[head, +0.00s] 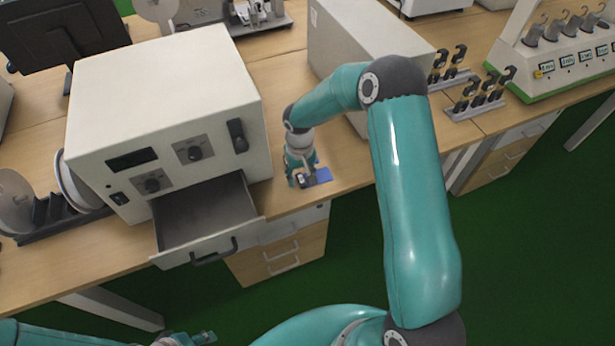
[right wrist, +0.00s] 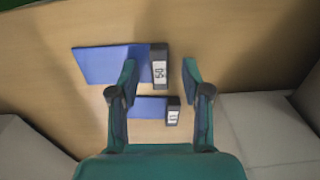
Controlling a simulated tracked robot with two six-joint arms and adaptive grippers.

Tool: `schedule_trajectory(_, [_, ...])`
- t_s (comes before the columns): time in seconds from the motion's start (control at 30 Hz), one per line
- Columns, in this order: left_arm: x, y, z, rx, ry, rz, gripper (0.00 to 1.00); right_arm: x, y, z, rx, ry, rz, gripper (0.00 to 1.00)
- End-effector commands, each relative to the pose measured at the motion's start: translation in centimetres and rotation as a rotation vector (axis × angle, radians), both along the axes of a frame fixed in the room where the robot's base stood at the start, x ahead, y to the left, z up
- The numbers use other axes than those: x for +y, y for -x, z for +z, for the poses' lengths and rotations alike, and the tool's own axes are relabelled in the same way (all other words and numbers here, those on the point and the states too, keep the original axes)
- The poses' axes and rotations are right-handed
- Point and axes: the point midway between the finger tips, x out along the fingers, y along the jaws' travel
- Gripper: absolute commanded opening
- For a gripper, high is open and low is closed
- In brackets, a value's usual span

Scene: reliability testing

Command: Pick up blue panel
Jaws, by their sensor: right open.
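In the right wrist view a larger blue panel (right wrist: 108,64) lies on the wooden table, with a dark end block (right wrist: 159,66) labelled 50. A smaller blue panel (right wrist: 150,107) with a similar dark labelled end lies closer to the gripper's palm. My right gripper (right wrist: 160,76) is open, and the larger panel's dark end appears between its fingertips; contact cannot be told. In the head view the right gripper (head: 303,180) points down at the table's front edge beside a blue panel (head: 323,175), partly hiding the panels. My left gripper (head: 200,338) shows partly at the bottom edge.
A white box instrument (head: 165,100) stands left of the right gripper, its drawer (head: 205,215) pulled open past the table edge. A grey box (head: 360,45) stands behind the gripper. Racks with black clips (head: 475,100) stand to the right. Table drawers (head: 280,250) are below.

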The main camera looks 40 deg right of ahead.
Motion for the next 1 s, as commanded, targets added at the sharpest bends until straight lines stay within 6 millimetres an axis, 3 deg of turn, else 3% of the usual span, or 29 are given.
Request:
schedule_trajectory(0.27, [0.00,0.02,0.03,0.000,0.000,0.000,0.40,0.02,-0.04,-0.37,-0.001,0.000,0.000,0.48])
schedule_trajectory(0.57, [0.00,0.01,0.02,0.000,0.000,0.000,0.40,0.08,0.00,-0.41,0.001,0.000,0.001,0.00])
schedule_trajectory(1.0, [0.00,0.01,-0.04,0.000,0.000,0.000,0.40,0.07,0.09,-0.30,0.003,0.000,0.002,0.00])
